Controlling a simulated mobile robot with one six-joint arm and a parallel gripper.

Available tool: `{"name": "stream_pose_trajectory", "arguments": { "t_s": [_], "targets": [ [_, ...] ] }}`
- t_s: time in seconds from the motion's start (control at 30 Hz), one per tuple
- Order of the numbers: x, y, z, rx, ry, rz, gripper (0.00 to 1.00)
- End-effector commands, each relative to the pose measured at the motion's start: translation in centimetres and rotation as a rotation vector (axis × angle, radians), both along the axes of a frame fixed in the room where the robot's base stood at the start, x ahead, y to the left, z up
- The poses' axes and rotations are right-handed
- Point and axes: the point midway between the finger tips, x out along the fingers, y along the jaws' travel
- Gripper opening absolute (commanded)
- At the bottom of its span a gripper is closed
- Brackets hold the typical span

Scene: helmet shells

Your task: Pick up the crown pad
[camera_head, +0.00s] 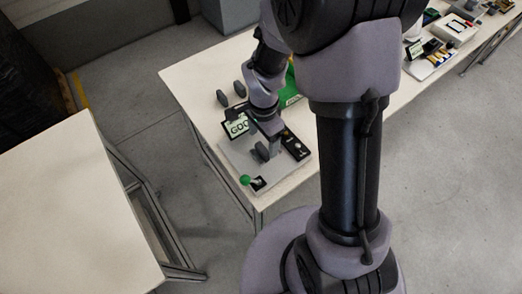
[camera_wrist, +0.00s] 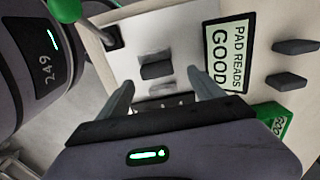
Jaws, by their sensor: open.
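A dark grey pad (camera_wrist: 156,68) sits on the light grey test plate (camera_wrist: 118,68); in the head view this pad (camera_head: 262,151) is on the plate below my gripper (camera_head: 270,142). In the wrist view my gripper (camera_wrist: 161,76) is open, its fingers on either side of the pad and apart from it. Two similar pads, (camera_wrist: 295,47) and (camera_wrist: 286,82), lie on the table to the right. No label shows which is the crown pad. A sign (camera_wrist: 229,52) beside the plate reads "PAD READS GOOD".
A green-knobbed lever (camera_wrist: 64,8) stands at the plate's corner. A black control box (camera_head: 295,145) lies on the plate's right side. A green bin (camera_head: 290,90) is behind my arm. Another bare table (camera_head: 60,200) is at left, across a floor gap.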

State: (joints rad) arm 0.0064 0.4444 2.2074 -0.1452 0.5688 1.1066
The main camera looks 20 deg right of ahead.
Motion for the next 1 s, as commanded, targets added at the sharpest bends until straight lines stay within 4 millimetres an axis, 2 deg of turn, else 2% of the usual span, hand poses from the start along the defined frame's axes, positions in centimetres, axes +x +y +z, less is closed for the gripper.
{"name": "stream_pose_trajectory", "arguments": {
  "t_s": [0.17, 0.33, 0.4, 0.57, 0.9, 0.93, 1.0],
  "targets": [
    [-0.2, 0.0, -1.9, 0.0, 0.001, 0.001, 0.76],
    [-0.6, 0.0, -5.4, 0.001, 0.001, 0.002, 0.76],
    [-0.5, 0.0, -5.9, 0.001, -0.001, 0.002, 0.76],
    [-0.5, 0.0, -5.5, 0.001, -0.002, 0.001, 0.76],
    [-0.5, 0.0, -5.5, 0.002, -0.002, 0.002, 0.1],
    [-0.5, 0.0, -5.5, 0.002, -0.002, 0.002, 0.06],
    [-0.5, 0.0, -5.5, 0.002, -0.002, 0.002, 0.06]
  ]
}}
